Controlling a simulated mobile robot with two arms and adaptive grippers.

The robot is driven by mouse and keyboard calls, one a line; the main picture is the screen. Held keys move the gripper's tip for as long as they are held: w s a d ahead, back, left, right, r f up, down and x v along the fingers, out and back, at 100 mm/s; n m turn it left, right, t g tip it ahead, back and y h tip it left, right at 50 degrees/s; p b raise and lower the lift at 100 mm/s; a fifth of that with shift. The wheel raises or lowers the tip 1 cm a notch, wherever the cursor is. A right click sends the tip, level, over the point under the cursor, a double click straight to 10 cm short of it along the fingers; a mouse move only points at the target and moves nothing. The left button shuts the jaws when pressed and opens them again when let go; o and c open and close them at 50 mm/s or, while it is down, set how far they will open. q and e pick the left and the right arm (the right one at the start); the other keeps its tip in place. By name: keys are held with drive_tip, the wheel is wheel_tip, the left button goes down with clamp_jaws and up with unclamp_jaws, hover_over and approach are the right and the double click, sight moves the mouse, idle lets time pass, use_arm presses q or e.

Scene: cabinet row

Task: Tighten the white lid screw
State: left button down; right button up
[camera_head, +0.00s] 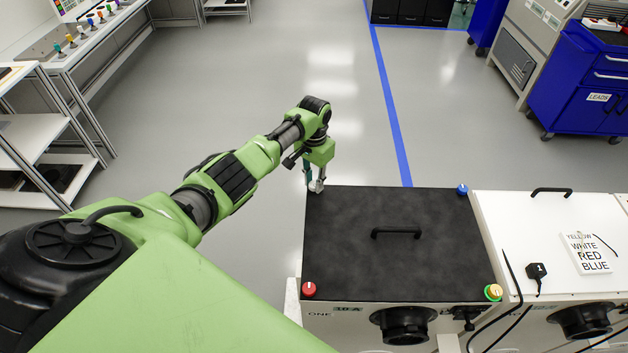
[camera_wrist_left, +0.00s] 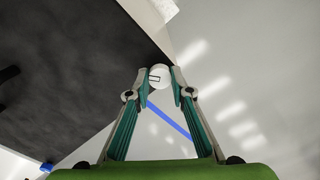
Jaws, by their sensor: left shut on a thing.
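The white lid screw (camera_wrist_left: 159,71) is a round white knob with a dark slot mark, at the corner of the black lid (camera_head: 385,270). My left gripper (camera_head: 316,185) reaches down over that corner. In the left wrist view my left gripper (camera_wrist_left: 160,82) has one finger on each side of the screw and is shut on it. My right gripper is not in view.
A white-topped cabinet (camera_head: 515,215) with a colour-word card (camera_head: 586,253) stands right. Open floor lies behind.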

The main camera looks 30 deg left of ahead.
sight(314, 184)
use_arm(q)
drive_tip(key=m, duration=0.3)
drive_tip(key=shift+m, duration=2.2)
drive_tip(key=c, duration=1.8)
unclamp_jaws()
drive_tip(key=shift+r, duration=0.1)
wheel_tip(314, 184, up, 12)
